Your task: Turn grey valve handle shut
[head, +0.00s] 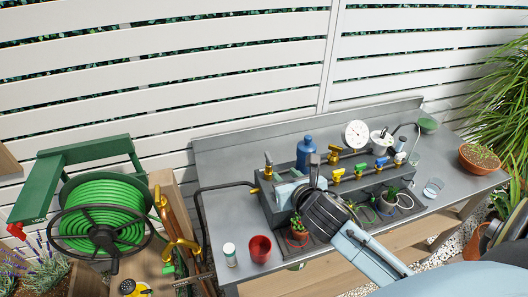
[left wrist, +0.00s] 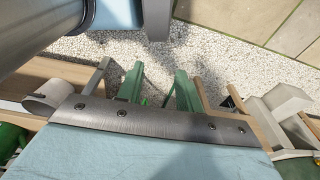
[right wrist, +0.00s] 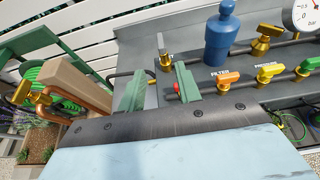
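The grey-handled valve (head: 268,161) stands at the left end of the dark manifold in the head view, on a brass body. In the right wrist view the valve (right wrist: 164,54) is just beyond the gap between my fingers, its handle upright and apart from them. My right gripper (head: 296,177) reaches over the manifold, to the right of this valve. Its green fingers (right wrist: 159,68) are spread, with nothing held between them. My left gripper (left wrist: 158,78) shows only in the left wrist view, fingers apart and empty above gravel.
A blue bottle (head: 306,152) stands behind the manifold. Orange (right wrist: 228,77) and yellow (right wrist: 268,71) valves sit to the right of the grey one. A red pot (head: 260,248) and small jar (head: 230,254) stand at the bench's front left. A green hose reel (head: 103,222) is farther left.

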